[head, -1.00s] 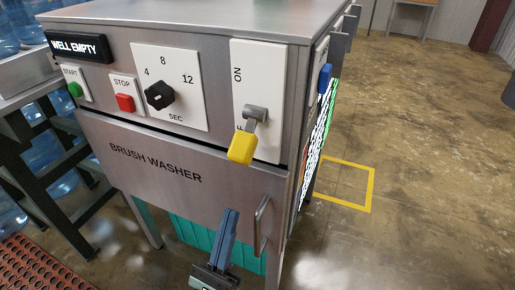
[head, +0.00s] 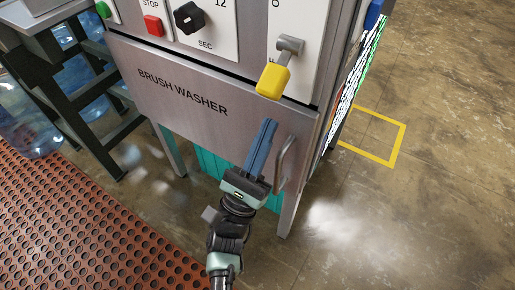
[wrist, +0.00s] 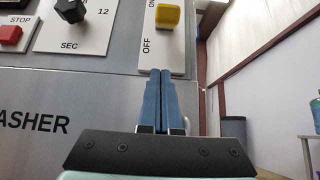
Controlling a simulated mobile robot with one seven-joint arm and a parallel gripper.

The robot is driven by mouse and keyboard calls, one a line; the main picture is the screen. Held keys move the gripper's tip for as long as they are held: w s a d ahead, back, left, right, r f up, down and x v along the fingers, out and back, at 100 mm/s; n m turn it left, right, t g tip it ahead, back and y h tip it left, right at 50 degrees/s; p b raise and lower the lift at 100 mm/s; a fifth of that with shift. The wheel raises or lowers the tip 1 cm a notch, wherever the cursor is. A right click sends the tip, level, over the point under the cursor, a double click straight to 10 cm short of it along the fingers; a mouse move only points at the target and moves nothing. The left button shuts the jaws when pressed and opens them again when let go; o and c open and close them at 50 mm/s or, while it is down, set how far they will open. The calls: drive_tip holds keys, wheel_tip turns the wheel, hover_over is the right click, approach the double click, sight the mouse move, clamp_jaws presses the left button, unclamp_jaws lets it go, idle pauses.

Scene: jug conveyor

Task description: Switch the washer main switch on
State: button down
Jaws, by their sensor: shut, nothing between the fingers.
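The washer main switch is a grey lever with a yellow grip (head: 272,81) on a white plate (head: 308,75) at the right of the brush washer's front (head: 190,110). The lever hangs down, with its grip at the lower end of the plate. In the wrist view the yellow grip (wrist: 167,16) sits above the printed word OFF. My gripper (head: 268,124) is shut and empty, its blue fingers pointing up just below the switch plate. In the wrist view my gripper (wrist: 161,72) is below the grip and apart from it.
A vertical handle (head: 285,160) stands on the washer door to the right of my gripper. A black dial (head: 189,17) and a red stop button (head: 153,26) are to the left. A red perforated mat (head: 80,230) covers the floor at left; floor at right is clear.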

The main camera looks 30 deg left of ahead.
sight(275, 113)
drive_tip(key=x, duration=0.4)
drive_tip(key=shift+s+r, duration=0.6)
drive_tip(key=shift+r, duration=0.35)
drive_tip(key=shift+s+r, duration=0.5)
drive_tip(key=shift+r, duration=0.2)
drive_tip(key=shift+r+p, duration=0.1)
drive_tip(key=shift+p, duration=0.3)
drive_tip(key=shift+s+r+g+p, duration=0.1)
drive_tip(key=shift+s+g+p, duration=0.2)
drive_tip(key=shift+p, duration=0.3)
